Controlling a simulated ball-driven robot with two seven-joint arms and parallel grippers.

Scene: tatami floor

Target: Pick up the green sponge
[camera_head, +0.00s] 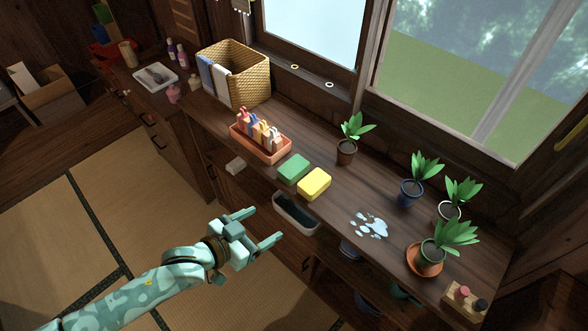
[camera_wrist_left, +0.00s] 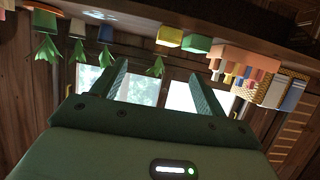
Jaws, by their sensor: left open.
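The green sponge (camera_head: 293,169) lies on the wooden counter, between the orange tray of clothespins and the yellow sponge (camera_head: 314,184). My left gripper (camera_head: 263,226) is open and empty, in front of the counter and lower left of the sponge, apart from it. In the left wrist view, which looks upside down, the green sponge (camera_wrist_left: 196,44) shows beyond and between the open fingers (camera_wrist_left: 160,90), beside the yellow sponge (camera_wrist_left: 170,37). My right gripper is not in view.
An orange tray (camera_head: 262,151) with clothespins stands left of the sponges. Potted plants (camera_head: 347,150) and a wet patch (camera_head: 369,226) lie to the right. A wicker basket (camera_head: 262,75) stands at the back. A grey bin (camera_head: 297,214) sits below the counter edge.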

